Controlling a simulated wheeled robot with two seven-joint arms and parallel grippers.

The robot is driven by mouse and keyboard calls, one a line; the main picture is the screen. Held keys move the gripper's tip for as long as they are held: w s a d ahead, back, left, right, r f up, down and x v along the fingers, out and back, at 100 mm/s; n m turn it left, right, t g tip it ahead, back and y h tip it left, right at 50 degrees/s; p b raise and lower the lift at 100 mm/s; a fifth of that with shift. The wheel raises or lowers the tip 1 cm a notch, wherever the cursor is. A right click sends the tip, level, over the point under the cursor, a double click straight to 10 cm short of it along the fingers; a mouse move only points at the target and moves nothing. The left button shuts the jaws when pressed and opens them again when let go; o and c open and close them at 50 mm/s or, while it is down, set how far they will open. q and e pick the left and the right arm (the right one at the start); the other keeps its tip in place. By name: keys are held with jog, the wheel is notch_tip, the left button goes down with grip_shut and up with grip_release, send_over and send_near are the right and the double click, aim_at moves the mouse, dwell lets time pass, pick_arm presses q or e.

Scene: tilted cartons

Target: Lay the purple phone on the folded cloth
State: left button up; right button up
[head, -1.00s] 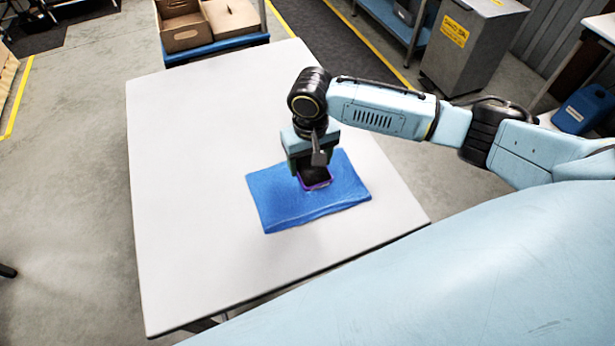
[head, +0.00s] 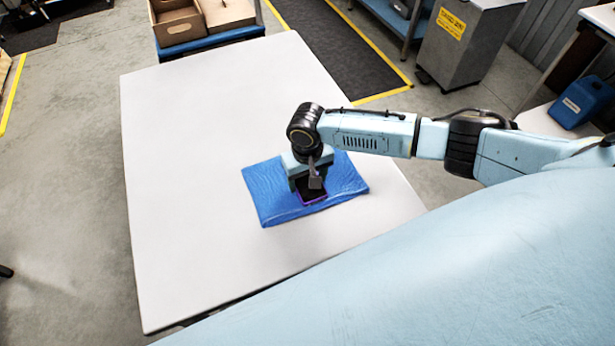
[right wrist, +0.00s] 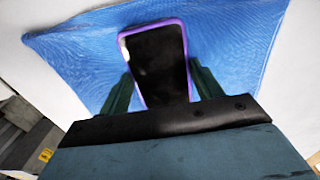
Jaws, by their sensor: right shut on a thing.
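The purple phone (right wrist: 157,62) has a dark face and a purple rim. It is between the two fingers of my right gripper (right wrist: 160,92), which is shut on it. In the head view the phone (head: 312,197) shows under the gripper (head: 308,183), low over the middle of the folded cloth; I cannot tell whether it touches the cloth. The blue folded cloth (head: 345,177) lies on the white table and also fills the back of the right wrist view (right wrist: 235,50). Part of the phone is hidden by the gripper. My left gripper is not in view.
The white table (head: 200,150) is otherwise bare, with free room left of and behind the cloth. Open cardboard boxes (head: 178,27) stand on a blue cart beyond the table. A grey cabinet (head: 462,50) and a blue canister (head: 583,102) are at the right.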

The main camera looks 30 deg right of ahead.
aim_at(307, 182)
jog(key=shift+f, duration=0.1)
jog(key=shift+s+f, duration=0.35)
jog(key=shift+f, duration=0.25)
jog(key=shift+c, duration=0.5)
jog(key=o, duration=1.2)
jog(key=shift+a+f, duration=0.1)
jog(key=shift+w+d+r, duration=0.1)
jog(key=shift+d+r, duration=0.15)
jog(key=shift+r, duration=0.15)
notch_tip(307, 182, up, 13)
jog(key=p, duration=0.1)
jog(key=shift+w+a+p, duration=0.15)
jog(key=shift+w+p, duration=0.05)
jog(key=shift+p, duration=0.15)
jog(key=shift+f, duration=0.1)
